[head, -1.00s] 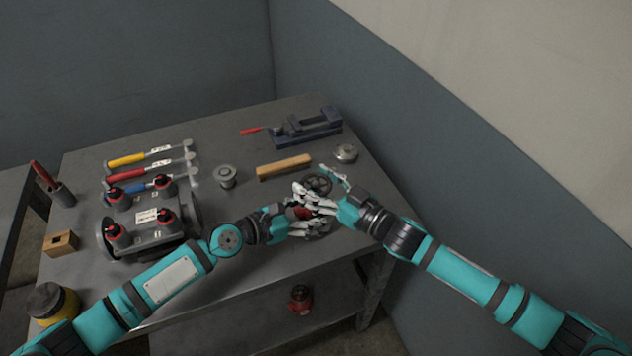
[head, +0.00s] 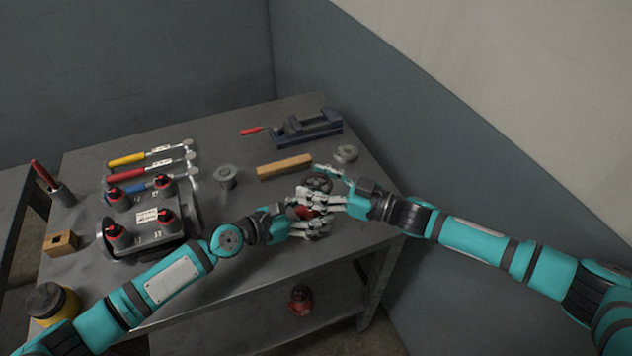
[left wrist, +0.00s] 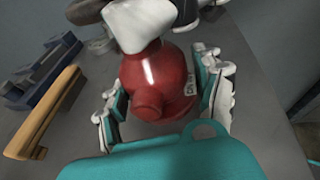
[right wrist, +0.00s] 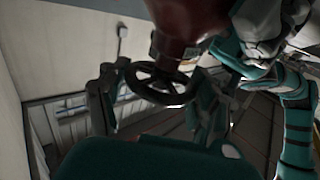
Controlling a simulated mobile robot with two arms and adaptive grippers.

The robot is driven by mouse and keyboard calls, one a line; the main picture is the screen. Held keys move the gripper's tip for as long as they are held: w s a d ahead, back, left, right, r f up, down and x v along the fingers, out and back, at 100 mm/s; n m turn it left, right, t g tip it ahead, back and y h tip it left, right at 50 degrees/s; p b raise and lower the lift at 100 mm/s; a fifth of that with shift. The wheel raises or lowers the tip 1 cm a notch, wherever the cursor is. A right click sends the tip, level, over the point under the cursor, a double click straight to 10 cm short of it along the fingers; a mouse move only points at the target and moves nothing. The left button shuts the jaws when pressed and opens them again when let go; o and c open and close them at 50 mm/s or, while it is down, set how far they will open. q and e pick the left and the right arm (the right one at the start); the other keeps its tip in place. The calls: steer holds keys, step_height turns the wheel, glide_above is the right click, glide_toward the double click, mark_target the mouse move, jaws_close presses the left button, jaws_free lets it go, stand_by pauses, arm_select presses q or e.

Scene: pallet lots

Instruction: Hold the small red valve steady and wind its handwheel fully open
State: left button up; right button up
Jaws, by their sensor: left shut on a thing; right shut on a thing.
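The small red valve (left wrist: 160,85) fills the middle of the left wrist view, with a pale label on its right side. My left gripper (head: 312,222) is shut around its red body, a finger on each side, at the front right of the bench. The dark spoked handwheel (right wrist: 160,84) shows in the right wrist view, and in the head view (head: 319,183) beyond the valve body. My right gripper (head: 335,190) is shut on the handwheel's rim. In the head view the fingers hide most of the valve body.
A wooden bar (head: 285,167), a blue vise (head: 306,127) and a round metal part (head: 345,153) lie behind the grippers. A grey flanged part (head: 225,177) stands left of the bar. A manifold with red-topped valves (head: 150,235) is further left. A wall rises close on the right.

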arm_select(q)
steer(key=shift+s, duration=0.1)
arm_select(e)
steer(key=o, duration=1.2)
